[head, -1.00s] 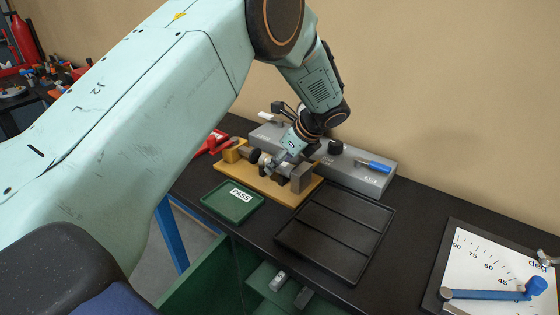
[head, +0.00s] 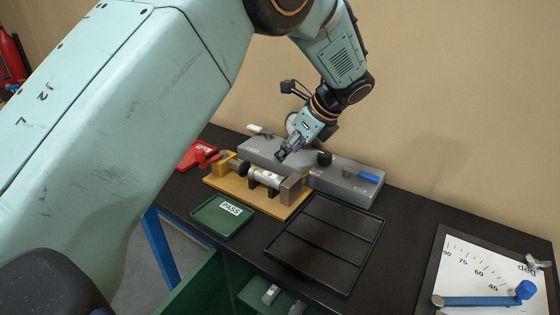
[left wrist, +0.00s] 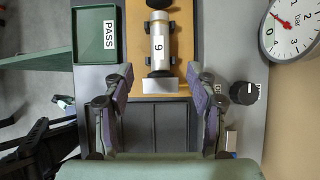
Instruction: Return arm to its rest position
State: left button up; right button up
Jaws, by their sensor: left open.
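My left arm comes in from the left in the head view, and its gripper (head: 285,153) is above the bench, over the back of the wooden fixture (head: 228,183). In the left wrist view the gripper (left wrist: 160,105) shows two fingers wide apart with nothing between them. A silver cylinder marked with a digit (head: 264,177) lies in the fixture; it also shows in the left wrist view (left wrist: 160,45), ahead of the fingertips and apart from them. My right gripper is in neither view.
A green PASS tray (head: 222,216) and a black divided tray (head: 325,243) lie in front. Red parts (head: 196,155) lie left. An angle gauge (head: 490,275) is at right. A pressure dial (left wrist: 292,27) shows in the wrist view.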

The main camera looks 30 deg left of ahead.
pick_arm(q)
jog(key=shift+d+r, duration=0.35)
jog(key=shift+r, duration=0.2)
